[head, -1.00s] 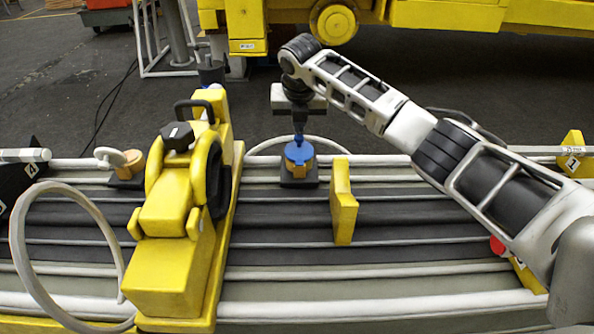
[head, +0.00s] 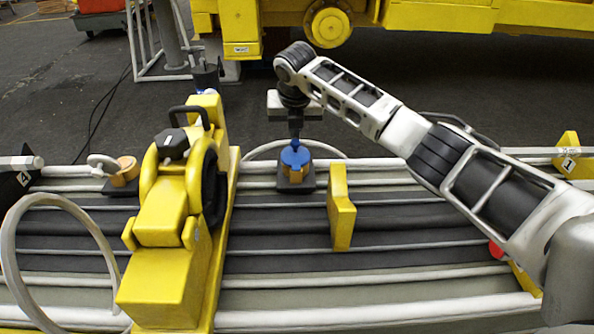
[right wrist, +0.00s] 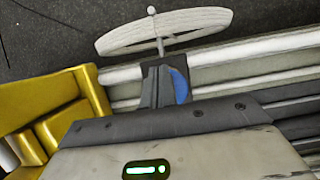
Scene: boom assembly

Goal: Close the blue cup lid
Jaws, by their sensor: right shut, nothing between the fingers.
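The blue cup lid (head: 294,159) lies about flat over the top of the small orange cup (head: 296,173), which stands on a dark square base between the rails. My right gripper (head: 295,137) points straight down at the lid, its fingertips at or just above the lid's top; I cannot tell whether they touch. It is shut and empty. In the right wrist view the shut fingers (right wrist: 156,86) hide most of the cup, and a strip of the blue lid (right wrist: 180,85) shows to their right. My left gripper is not in view.
A large yellow machine (head: 165,275) stands left of the cup. A yellow upright block (head: 341,212) stands to its right. Another orange cup (head: 126,172) with a white ring is at the far left. A white hoop (head: 270,148) lies behind the blue lid.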

